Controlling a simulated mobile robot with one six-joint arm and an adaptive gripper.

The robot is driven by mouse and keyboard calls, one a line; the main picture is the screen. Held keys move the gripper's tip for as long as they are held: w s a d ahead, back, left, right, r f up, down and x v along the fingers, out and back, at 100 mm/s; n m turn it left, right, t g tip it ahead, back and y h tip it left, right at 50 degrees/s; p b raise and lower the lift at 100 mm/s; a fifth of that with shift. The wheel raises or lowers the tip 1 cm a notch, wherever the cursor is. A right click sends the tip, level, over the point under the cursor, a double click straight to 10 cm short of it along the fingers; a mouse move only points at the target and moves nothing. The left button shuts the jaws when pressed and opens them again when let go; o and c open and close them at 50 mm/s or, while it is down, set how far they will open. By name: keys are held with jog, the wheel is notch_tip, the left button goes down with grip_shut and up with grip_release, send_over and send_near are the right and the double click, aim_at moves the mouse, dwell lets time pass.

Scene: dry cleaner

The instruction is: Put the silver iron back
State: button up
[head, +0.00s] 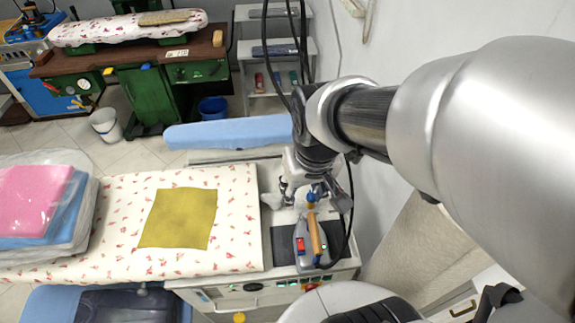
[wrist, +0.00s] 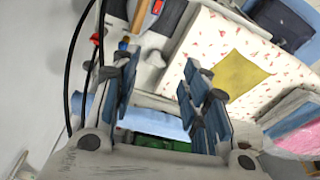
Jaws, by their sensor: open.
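The silver iron (head: 301,245) rests on the dark pad (head: 283,243) at the right end of the ironing table. It has a wooden handle, a red part and a blue knob. In the wrist view only part of the iron (wrist: 150,20) shows at the top, with its handle (wrist: 139,20) cut by the edge. My gripper (head: 309,190) is above the far end of the iron, its fingers partly hidden among the arm parts in the head view. In the wrist view my gripper (wrist: 160,85) is open, with nothing between the fingers.
A patterned ironing cover (head: 235,225) with a mustard cloth (head: 178,218) lies left of the pad. Bagged folded laundry (head: 35,205) is at far left. A small grey object (head: 272,200) sits near my gripper. A blue board (head: 230,131) lies behind; the wall is close right.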

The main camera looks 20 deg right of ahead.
jog(key=s+a+r+n+t, duration=0.1)
jog(key=s+a+r+t, duration=0.1)
jog(key=s+r, duration=0.5)
jog(key=shift+s+a, duration=0.55)
jog(key=shift+a, duration=0.35)
notch_tip(320, 180, down, 9)
jog(key=b, duration=0.9)
dwell(0.5)
